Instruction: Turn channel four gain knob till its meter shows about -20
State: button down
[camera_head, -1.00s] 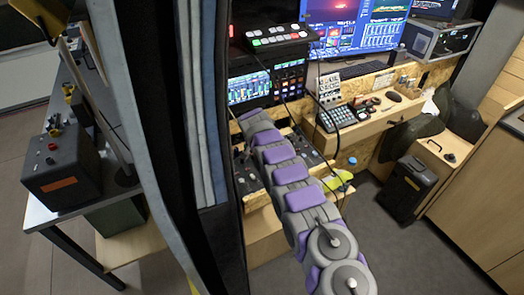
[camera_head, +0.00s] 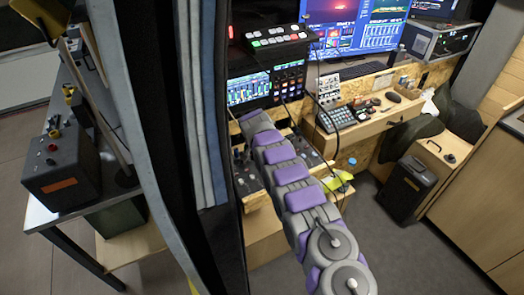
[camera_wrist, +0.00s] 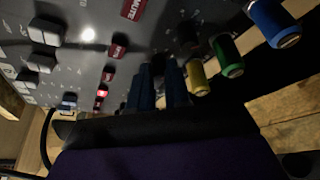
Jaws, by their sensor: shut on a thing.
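The mixer panel (camera_wrist: 75,50) fills the upper part of the wrist view at a slant. A row of coloured knobs runs along it: blue (camera_wrist: 275,22), green (camera_wrist: 228,55) and yellow (camera_wrist: 197,77). My gripper (camera_wrist: 158,88) is just left of the yellow knob, its two dark fingers closed around a knob in the same row. That knob is mostly hidden between the fingers, and its colour and channel label cannot be read. In the head view a screen (camera_head: 249,88) shows level bars, too small to read. My arm hides the gripper there.
White buttons (camera_wrist: 45,32) and red mute buttons (camera_wrist: 133,8) line the panel near the fingers. In the head view a dark curtain (camera_head: 170,120) hangs close left of my arm. A switcher (camera_head: 275,37) stands above the screen, and a keypad (camera_head: 338,117) lies to the right.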

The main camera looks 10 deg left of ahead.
jog(key=shift+r, duration=0.15)
jog(key=n+y+p, duration=0.1)
jog(key=n+p, duration=0.1)
jog(key=p, duration=0.2)
jog(key=shift+d+r+n, duration=0.1)
jog(key=shift+r+n, duration=0.05)
jog(key=shift+n, duration=0.15)
jog(key=n+y+p, duration=0.1)
jog(key=n+p, duration=0.1)
jog(key=p, duration=0.1)
jog(key=shift+n, duration=0.4)
jog(key=shift+f+n+y+p, duration=0.3)
jog(key=shift+n+p, duration=0.4)
jog(key=shift+p, duration=0.15)
jog(key=c, duration=1.1)
grip_release()
jog(key=shift+r, duration=0.1)
